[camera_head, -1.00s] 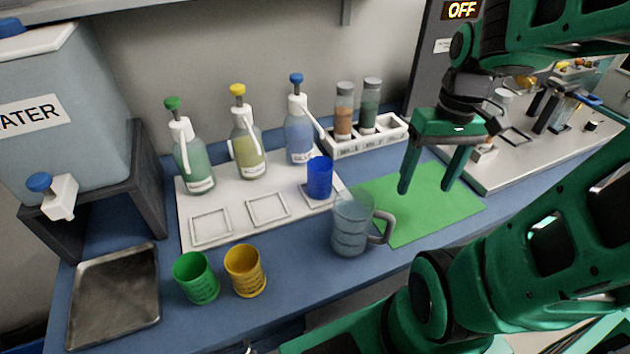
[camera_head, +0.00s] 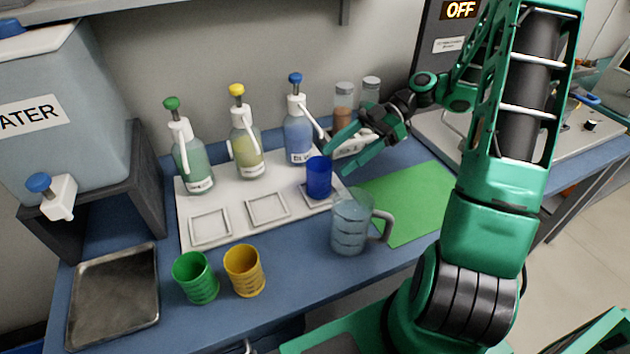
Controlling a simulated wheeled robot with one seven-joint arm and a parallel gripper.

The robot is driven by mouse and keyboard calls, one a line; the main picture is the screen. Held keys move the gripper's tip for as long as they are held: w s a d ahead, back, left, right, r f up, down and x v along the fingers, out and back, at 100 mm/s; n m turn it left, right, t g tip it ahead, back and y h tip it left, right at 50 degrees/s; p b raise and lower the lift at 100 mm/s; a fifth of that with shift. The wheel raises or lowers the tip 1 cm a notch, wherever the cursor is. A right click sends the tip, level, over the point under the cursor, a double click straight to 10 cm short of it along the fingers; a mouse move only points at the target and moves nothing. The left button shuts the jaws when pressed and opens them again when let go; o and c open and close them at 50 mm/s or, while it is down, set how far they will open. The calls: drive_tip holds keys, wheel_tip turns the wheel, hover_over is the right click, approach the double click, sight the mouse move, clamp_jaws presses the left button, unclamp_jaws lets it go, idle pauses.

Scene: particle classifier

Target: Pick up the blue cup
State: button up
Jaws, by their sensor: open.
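The blue cup (camera_head: 319,178) stands upright on the right-hand square of the white dispenser board (camera_head: 238,222), below the blue-topped bottle. My gripper (camera_head: 335,160) is open and empty. It is tilted over, with its fingers pointing left toward the cup from the right. The fingertips appear close to the cup's upper right side; I cannot tell whether they touch it. The cup looks upright.
A clear jug (camera_head: 350,225) with a handle stands just in front of the cup. The blue-topped bottle (camera_head: 299,130) stands behind it. Green (camera_head: 196,279) and yellow (camera_head: 245,272) cups are at the front left. A green mat (camera_head: 410,205) lies bare at right.

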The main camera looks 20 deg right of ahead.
sight(309, 173)
drive_tip(key=shift+n+y, duration=0.6)
drive_tip(key=shift+n, duration=0.1)
drive_tip(key=x, duration=1)
drive_tip(key=shift+w+a, duration=0.2)
drive_tip(key=shift+a, duration=0.05)
drive_tip(key=c, duration=1.3)
drive_tip(key=shift+c, duration=0.2)
drive_tip(key=shift+r, duration=0.2)
